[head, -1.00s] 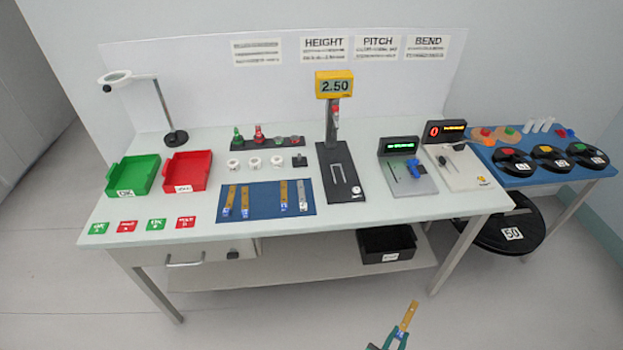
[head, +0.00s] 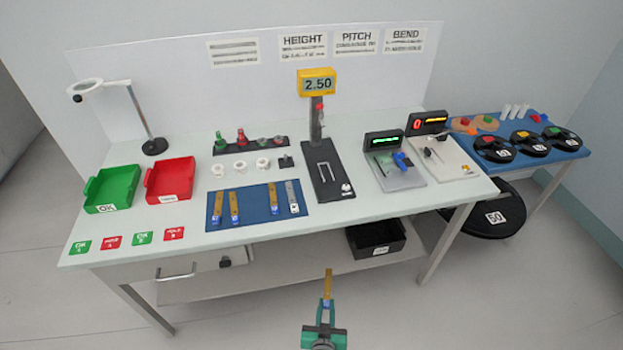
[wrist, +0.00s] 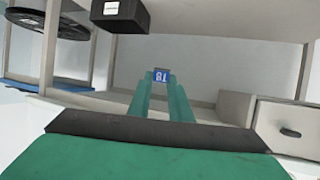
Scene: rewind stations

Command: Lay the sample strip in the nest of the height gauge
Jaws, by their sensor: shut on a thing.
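My gripper (head: 326,305) is in front of the table, below its front edge, in the head view. It is shut on a brown sample strip (head: 328,285) that points up and away from it. In the wrist view the green fingers (wrist: 162,95) close on the strip's blue end tag (wrist: 161,75), which has white marks. The height gauge (head: 325,172) stands on the table, a black base with a post and a yellow display reading 2.50. Its nest (head: 324,172) looks like a pale U-shaped outline on the base, with no strip in it.
A blue mat (head: 258,221) with several strips lies left of the gauge. Green (head: 113,189) and red (head: 170,179) bins stand further left. The pitch gauge (head: 397,174) is to the right. A black bin (head: 376,240) sits on the lower shelf. Floor in front is clear.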

